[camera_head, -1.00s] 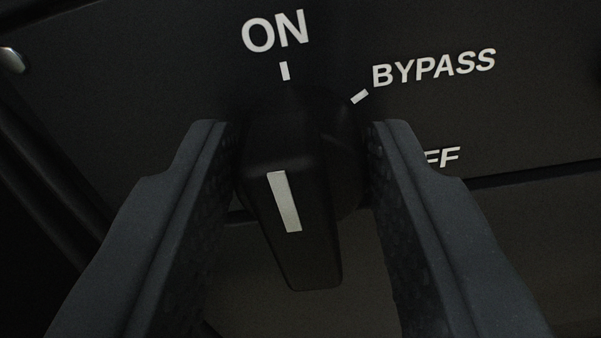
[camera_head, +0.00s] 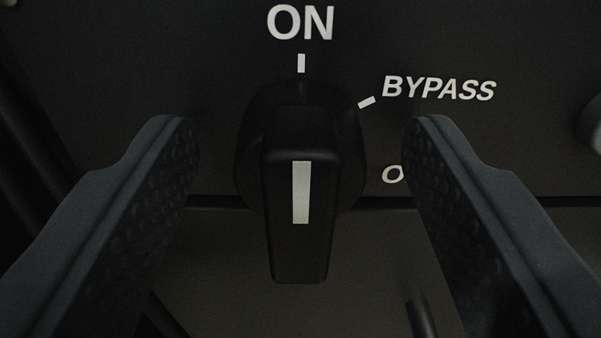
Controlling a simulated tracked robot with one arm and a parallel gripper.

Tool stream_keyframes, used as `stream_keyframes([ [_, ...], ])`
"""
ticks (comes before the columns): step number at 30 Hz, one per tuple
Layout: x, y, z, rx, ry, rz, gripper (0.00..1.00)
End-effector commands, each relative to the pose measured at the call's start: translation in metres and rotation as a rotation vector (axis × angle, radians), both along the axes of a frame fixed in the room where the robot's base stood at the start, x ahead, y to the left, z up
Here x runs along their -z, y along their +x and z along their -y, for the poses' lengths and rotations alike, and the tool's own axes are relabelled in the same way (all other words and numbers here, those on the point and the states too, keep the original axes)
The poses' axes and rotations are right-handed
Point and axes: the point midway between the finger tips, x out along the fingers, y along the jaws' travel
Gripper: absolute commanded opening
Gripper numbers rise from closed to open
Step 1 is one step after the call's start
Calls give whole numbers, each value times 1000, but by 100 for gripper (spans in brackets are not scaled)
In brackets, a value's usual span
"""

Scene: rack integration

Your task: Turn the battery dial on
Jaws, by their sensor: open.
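The black battery dial (camera_head: 300,250) is in the middle of the view on a dark panel. Its white pointer stripe (camera_head: 301,192) stands upright and lines up with the tick under the white "ON" label (camera_head: 300,23). The "BYPASS" label (camera_head: 438,89) and its tick are up and to the right of the dial. Below that, only an "O" of another label shows; my right finger hides the rest. My gripper (camera_head: 302,160) is open, with one finger on each side of the dial and a clear gap on both sides.
The dark panel (camera_head: 150,60) fills the background, with a lower edge behind the dial. A grey rounded part (camera_head: 590,125) shows at the right edge. Dark bars run down the left side.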

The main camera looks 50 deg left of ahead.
Motion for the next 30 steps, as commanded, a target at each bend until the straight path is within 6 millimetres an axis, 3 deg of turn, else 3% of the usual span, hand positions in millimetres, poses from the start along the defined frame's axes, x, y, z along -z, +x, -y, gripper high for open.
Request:
stream_keyframes([
  [8,0,-10,12,1,-2,-3,57],
  [30,0,-78,92,1,-2,-1,57],
])
